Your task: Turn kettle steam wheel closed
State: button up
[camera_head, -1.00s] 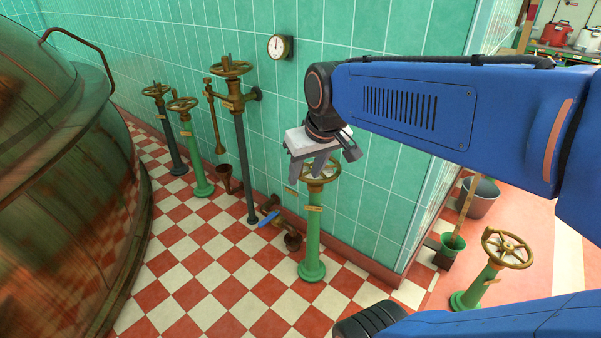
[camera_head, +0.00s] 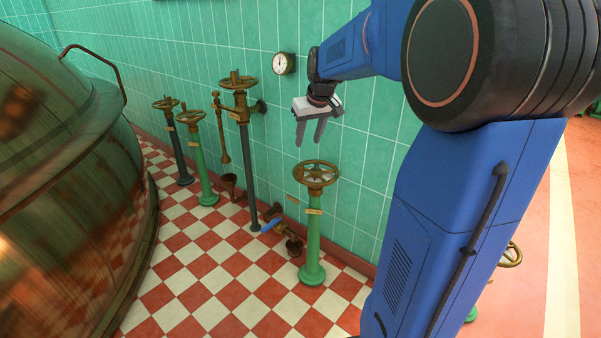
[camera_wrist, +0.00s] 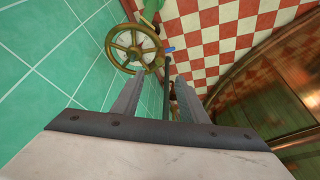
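A brass handwheel (camera_head: 316,174) lies flat on top of a green pedestal (camera_head: 313,245) with a small label too small to read. My gripper (camera_head: 309,143) hangs above this wheel, fingers pointing down, open and empty, apart from it. In the wrist view, the wheel (camera_wrist: 135,48) shows past the left finger of my gripper (camera_wrist: 160,80), with nothing between the fingers. Other handwheels stand to the left: one on a tall dark pipe (camera_head: 238,82), one on a green post (camera_head: 188,116), one on a dark post (camera_head: 165,103). Which one the task means cannot be told.
A large copper kettle (camera_head: 70,200) fills the left side. A green tiled wall (camera_head: 190,40) with a round gauge (camera_head: 284,63) stands close behind the wheels. A blue-handled low valve (camera_head: 271,225) sits near the floor. The chequered floor (camera_head: 215,285) in front is clear.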

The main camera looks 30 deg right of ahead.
aim_at(301, 166)
jog(key=x, duration=1.7)
jog(key=shift+f, duration=0.1)
jog(key=shift+s, duration=0.1)
jog(key=shift+c, duration=0.5)
grip_shut()
